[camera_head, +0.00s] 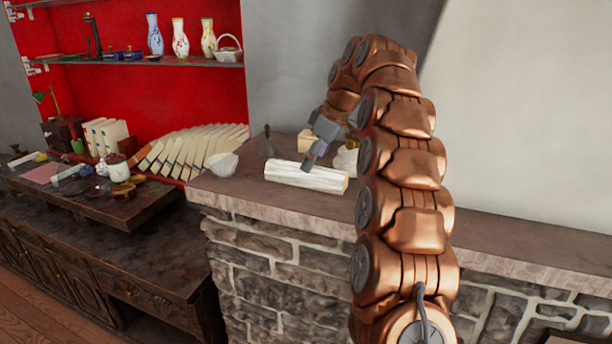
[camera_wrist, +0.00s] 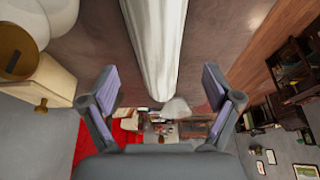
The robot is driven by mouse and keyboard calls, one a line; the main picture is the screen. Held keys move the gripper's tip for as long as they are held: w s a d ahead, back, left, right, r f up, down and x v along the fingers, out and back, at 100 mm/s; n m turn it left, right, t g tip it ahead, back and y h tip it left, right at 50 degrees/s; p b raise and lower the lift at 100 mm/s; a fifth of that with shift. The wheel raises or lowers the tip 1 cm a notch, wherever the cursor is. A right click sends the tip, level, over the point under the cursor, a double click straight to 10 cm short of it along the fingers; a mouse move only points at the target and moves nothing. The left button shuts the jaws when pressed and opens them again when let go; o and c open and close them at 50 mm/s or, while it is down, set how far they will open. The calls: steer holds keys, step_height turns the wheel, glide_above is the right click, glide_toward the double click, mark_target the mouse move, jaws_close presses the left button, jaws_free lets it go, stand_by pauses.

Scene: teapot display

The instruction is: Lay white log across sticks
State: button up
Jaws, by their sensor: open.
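The white log (camera_head: 300,177) lies lengthwise on top of the stone ledge (camera_head: 230,197) in the head view. One end of it is pale yellow. My gripper (camera_head: 310,158) is over the log and points down at it. In the wrist view my gripper (camera_wrist: 162,90) is open, with one finger on each side of the log (camera_wrist: 157,40). The fingers look clear of its sides; I cannot tell the exact height gap. I cannot make out any sticks in either view.
A pale yellow block (camera_head: 305,141), partly hidden by my gripper, is behind the log. A dark narrow object (camera_head: 268,143) stands left of it. A white lump (camera_head: 222,165) is on the ledge's left end. Books (camera_head: 190,153) lean farther left. The ledge front is bare.

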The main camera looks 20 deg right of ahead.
steer(key=shift+p+x, duration=1.05)
steer(key=shift+x, duration=1.2)
steer(key=shift+c, duration=0.2)
steer(key=c, duration=1.6)
steer(key=shift+w+r, duration=0.1)
steer(key=shift+r, duration=0.05)
